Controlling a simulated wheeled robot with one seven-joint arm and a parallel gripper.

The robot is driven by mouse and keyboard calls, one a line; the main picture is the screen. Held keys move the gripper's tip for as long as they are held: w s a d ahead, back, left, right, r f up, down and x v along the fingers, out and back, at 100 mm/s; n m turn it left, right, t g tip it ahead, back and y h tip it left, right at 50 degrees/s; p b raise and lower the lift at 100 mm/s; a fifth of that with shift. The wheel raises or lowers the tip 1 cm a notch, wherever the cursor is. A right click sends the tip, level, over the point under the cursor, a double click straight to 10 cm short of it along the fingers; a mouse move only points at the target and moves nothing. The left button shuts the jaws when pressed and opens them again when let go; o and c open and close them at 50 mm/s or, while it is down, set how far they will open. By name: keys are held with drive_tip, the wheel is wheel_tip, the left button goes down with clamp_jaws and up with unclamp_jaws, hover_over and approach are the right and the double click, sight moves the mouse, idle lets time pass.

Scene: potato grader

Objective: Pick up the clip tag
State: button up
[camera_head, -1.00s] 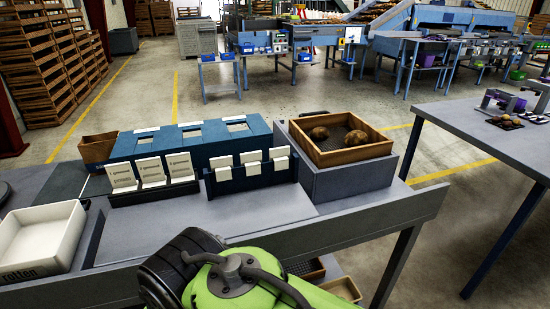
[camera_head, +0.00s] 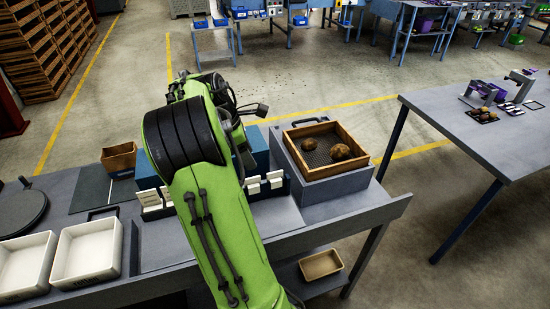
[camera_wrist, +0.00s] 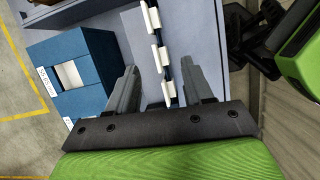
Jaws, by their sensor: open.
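In the wrist view the white tags (camera_wrist: 160,57) stand in a row along the rack. My gripper (camera_wrist: 160,68) is open, with one finger on each side of the row, and nothing is held. I cannot tell how far above the tags the fingers are. In the head view my green arm hides the gripper and part of the rack.
A wooden tray (camera_head: 352,136) with potatoes stands right of the rack. A blue slotted box (camera_wrist: 78,62) lies behind it. Larger white cards (camera_head: 150,198) stand to the left. White bins (camera_head: 85,251) and a wooden box (camera_head: 119,158) are further left.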

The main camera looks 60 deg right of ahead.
sight(277, 179)
drive_tip(key=shift+n+g, duration=0.4)
drive_tip(key=shift+n, duration=0.1)
drive_tip(key=d+x, duration=0.1)
drive_tip(key=x, duration=0.4)
drive_tip(key=d+x, duration=0.1)
drive_tip(key=x, duration=0.5)
drive_tip(key=s+r+b+x, duration=0.1)
drive_tip(key=x, duration=0.4)
drive_tip(key=shift+s+d+f, duration=0.1)
drive_tip(key=shift+d+f, duration=0.05)
drive_tip(key=shift+d, duration=0.3)
drive_tip(key=shift+a, duration=0.1)
drive_tip(key=shift+c, duration=1.3)
clamp_jaws()
